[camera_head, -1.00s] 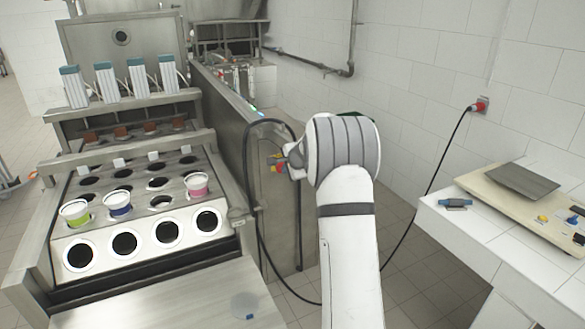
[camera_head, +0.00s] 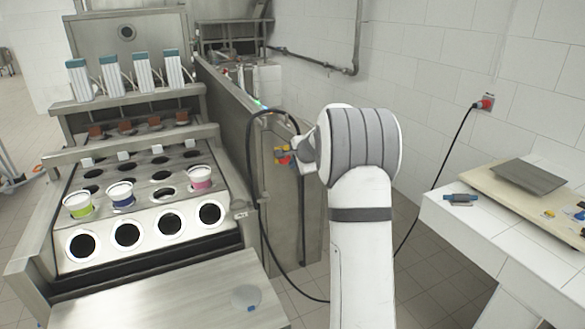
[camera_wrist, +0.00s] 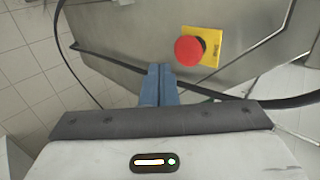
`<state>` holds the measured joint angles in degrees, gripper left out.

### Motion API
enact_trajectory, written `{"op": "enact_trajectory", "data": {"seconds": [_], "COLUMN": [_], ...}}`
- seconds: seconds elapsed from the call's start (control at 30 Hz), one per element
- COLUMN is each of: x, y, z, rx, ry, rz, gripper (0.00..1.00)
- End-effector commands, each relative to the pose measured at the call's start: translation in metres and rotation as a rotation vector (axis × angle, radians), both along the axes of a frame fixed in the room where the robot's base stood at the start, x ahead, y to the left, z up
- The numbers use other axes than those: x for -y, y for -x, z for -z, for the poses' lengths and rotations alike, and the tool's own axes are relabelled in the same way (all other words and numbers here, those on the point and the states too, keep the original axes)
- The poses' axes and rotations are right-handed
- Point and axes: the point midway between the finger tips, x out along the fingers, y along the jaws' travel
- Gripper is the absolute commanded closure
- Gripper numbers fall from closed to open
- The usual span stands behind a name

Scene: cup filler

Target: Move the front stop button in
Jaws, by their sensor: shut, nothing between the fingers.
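The front stop button is a red mushroom knob (camera_wrist: 190,50) on a yellow plate (camera_wrist: 214,46), mounted on the machine's metal side panel. It stands out from the plate in the wrist view. My gripper (camera_wrist: 159,72) is shut and empty, with its blue fingers side by side below and left of the red knob in the picture, apart from it. In the head view the yellow plate (camera_head: 284,160) shows at the panel beside my wrist; my arm partly hides that area, and the fingertips are not clear there.
A black cable (camera_head: 248,150) loops over the panel and also crosses behind my fingers in the wrist view (camera_wrist: 255,103). The filling machine (camera_head: 150,215) with several cups stands left. A white tiled table (camera_head: 455,225) with a board stands right. Tiled floor is between them.

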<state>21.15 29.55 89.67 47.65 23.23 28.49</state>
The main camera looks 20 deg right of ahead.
Motion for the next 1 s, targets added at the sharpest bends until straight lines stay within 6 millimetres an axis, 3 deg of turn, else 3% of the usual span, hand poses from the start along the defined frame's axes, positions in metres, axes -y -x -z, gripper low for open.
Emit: {"op": "enact_trajectory", "data": {"seconds": [0.1,0.4,1.0], "x": [0.001,0.002,0.003], "y": [0.020,0.057,0.066], "z": [-0.021,-0.054,-0.063], "rx": [0.005,0.001,-0.002], "ry": [0.003,0.001,-0.001], "rz": [0.000,-0.001,-0.002], "gripper": [1.00,1.00,1.00]}}
